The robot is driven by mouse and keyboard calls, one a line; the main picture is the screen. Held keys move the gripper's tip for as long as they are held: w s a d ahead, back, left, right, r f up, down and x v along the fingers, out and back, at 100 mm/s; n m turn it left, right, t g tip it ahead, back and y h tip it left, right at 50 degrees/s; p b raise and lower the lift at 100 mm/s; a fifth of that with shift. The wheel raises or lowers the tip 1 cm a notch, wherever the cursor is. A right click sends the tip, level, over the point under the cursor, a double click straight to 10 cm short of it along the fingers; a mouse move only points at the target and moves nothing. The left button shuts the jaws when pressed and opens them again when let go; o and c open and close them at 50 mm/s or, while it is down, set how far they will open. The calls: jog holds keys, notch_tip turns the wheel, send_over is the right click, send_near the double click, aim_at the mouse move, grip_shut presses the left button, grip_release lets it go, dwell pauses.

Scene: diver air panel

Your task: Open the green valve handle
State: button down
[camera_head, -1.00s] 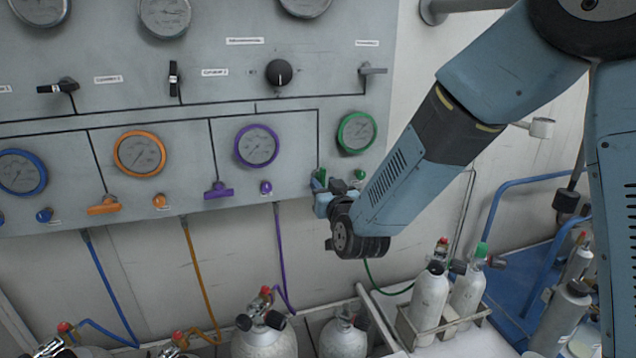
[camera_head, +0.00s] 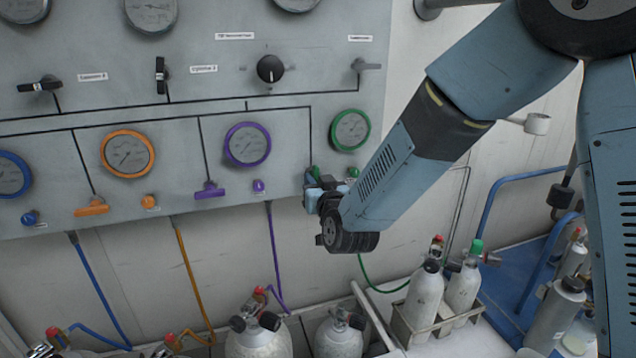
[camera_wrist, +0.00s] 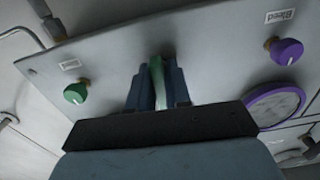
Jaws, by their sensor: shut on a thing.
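The green valve handle (camera_wrist: 156,72) stands between the two blue fingers of my gripper (camera_wrist: 158,88) in the wrist view. The gripper is shut on it. In the head view only a small green part of the handle (camera_head: 315,172) shows above my gripper (camera_head: 313,184), which hides the rest. The handle sits on the grey panel, below and left of the green-rimmed gauge (camera_head: 350,130). A small green knob (camera_wrist: 76,93) is to the left of the gripper in the wrist view, apart from it.
The purple handle (camera_head: 209,190) and purple knob (camera_head: 258,186) are left of my gripper on the panel. Hoses hang below the panel. Gas cylinders (camera_head: 424,300) stand below, and a blue rail (camera_head: 520,178) is at the right.

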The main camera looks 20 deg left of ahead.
jog(key=shift+m, duration=0.6)
jog(key=c, duration=1.1)
grip_release()
jog(key=shift+c, duration=0.2)
jog(key=shift+d, duration=0.1)
